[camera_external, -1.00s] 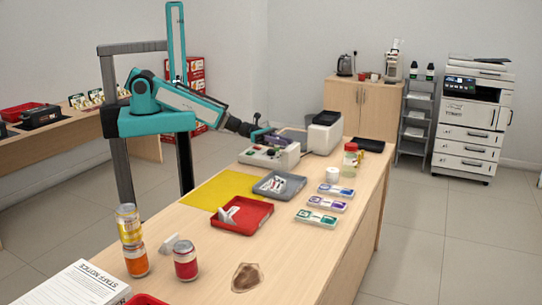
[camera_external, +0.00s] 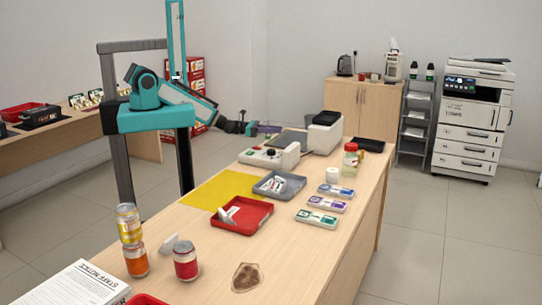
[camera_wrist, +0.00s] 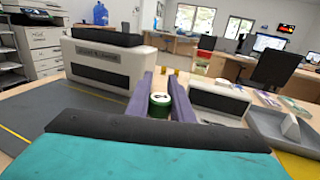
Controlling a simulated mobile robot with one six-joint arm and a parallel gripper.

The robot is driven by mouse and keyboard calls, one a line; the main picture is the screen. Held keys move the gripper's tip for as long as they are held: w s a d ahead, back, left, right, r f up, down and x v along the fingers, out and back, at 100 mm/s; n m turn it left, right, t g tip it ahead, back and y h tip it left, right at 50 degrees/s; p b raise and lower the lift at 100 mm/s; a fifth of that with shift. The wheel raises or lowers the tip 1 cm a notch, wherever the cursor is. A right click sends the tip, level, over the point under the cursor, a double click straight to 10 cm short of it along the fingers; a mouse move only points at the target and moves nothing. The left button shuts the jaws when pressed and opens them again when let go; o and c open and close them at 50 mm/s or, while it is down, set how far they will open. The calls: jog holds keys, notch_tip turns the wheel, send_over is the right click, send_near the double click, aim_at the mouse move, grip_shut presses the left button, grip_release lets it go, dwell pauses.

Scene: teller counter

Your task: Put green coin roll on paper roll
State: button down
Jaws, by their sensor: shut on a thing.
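My gripper (camera_external: 270,128) is above the coin machine on the counter; in the wrist view its two purple fingers (camera_wrist: 162,88) are shut on the green coin roll (camera_wrist: 159,103). The roll has a pale top with a dark mark and a green side, and sits upright between the fingers. In the external view the roll is too small to make out clearly. A short white paper roll (camera_external: 332,174) stands on the counter, right of my gripper and apart from it. I cannot make out the paper roll in the wrist view.
The white and grey machine (camera_external: 268,158) is below my gripper. A jar with a red lid (camera_external: 350,160) stands behind the paper roll. A grey tray (camera_external: 262,191), a red tray (camera_external: 238,225) and coloured boxes (camera_external: 326,205) lie nearer. The counter's right edge is close to the boxes.

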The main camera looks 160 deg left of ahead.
jog(key=s+d+f+n+g+y, duration=0.1)
jog(key=s+g, duration=0.3)
jog(key=s, duration=0.7)
jog(key=shift+s+d+f+n+y+p, duration=0.2)
jog(key=shift+d+f+n+y+p, duration=0.15)
jog(key=shift+n, duration=0.55)
jog(key=shift+a+b, duration=0.2)
jog(key=shift+b, duration=0.15)
jog(key=a+b, duration=0.2)
jog(key=b, duration=0.2)
jog(key=a+b, duration=0.3)
jog(key=b, duration=0.1)
jog(key=a+f+b, duration=0.1)
jog(key=a+b, duration=0.1)
jog(key=b, duration=0.2)
jog(key=shift+s+a, duration=0.3)
jog(key=shift+a, duration=0.1)
jog(key=a+b, duration=0.1)
jog(key=b, duration=0.4)
jog(key=shift+a+f, duration=0.1)
jog(key=shift+a, duration=0.2)
jog(key=a+b, duration=0.1)
jog(key=b, duration=0.3)
jog(key=shift+s, duration=0.1)
jog(key=a+b, duration=0.1)
jog(key=b, duration=0.3)
jog(key=shift+a+f+b, duration=0.15)
jog(key=shift+a+b, duration=0.2)
jog(key=shift+b, duration=0.05)
